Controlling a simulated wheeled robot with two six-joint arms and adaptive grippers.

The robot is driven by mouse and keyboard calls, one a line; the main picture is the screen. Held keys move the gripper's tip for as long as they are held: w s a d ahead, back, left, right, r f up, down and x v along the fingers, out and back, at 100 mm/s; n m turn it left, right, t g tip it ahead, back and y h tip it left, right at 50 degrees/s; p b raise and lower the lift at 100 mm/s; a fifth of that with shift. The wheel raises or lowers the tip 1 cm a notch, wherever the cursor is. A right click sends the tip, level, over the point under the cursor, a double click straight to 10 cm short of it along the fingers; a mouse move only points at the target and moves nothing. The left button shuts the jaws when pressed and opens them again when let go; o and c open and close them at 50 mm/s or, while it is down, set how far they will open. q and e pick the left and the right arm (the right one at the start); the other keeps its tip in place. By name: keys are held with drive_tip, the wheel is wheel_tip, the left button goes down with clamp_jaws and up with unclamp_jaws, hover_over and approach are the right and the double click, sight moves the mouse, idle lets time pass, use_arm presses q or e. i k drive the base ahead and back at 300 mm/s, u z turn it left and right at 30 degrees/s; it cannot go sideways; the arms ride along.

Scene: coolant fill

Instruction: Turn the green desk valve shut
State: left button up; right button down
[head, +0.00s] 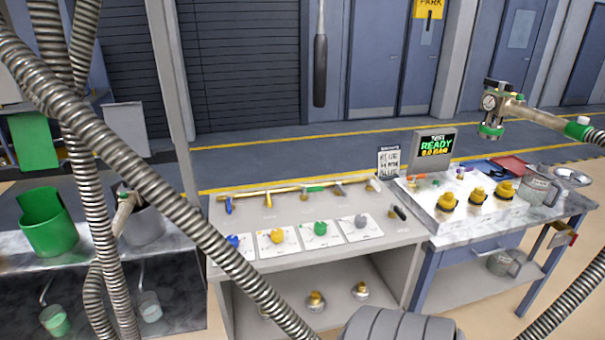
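A desk (290,205) with a grey top stands in the middle of the head view. A brass pipe runs along its back and carries several small coloured levers. A green lever (315,188) on it appears to lie along the pipe. In front, a round green knob (320,228) sits on a white card, between a yellow knob (277,236) and a grey knob (361,221). I cannot tell which green part is the named valve.
Ribbed metal hoses cross the left side and pass in front of the desk's left front. A green bucket (48,222) is at left.

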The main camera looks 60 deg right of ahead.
sight(304, 190)
drive_tip(key=z, duration=0.55)
drive_tip(key=i, duration=0.75)
drive_tip(key=z, duration=0.75)
